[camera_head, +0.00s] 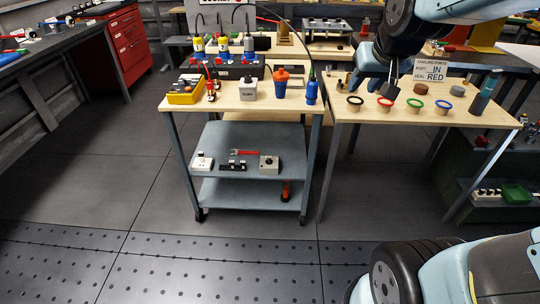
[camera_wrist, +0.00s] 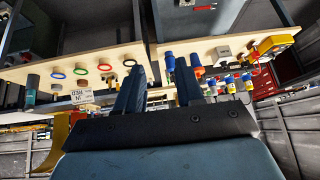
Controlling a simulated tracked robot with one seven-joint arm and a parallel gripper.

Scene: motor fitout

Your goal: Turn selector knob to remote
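A small grey box with a dark round knob (camera_head: 268,163) sits on the middle shelf of the cart; it may be the selector, but its markings are too small to read. Another pale grey box (camera_head: 248,90) stands on the cart's top. My gripper (camera_head: 373,86) is over the right-hand table, well above and to the right of the shelf box. In the wrist view, its two dark blue fingers (camera_wrist: 160,72) stand apart with nothing visibly held. The knob's pointer direction cannot be made out.
Coloured rings (camera_head: 387,102) and a sign (camera_head: 430,70) are on the right table. A white switch (camera_head: 203,163) shares the shelf. Floor before the cart is clear.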

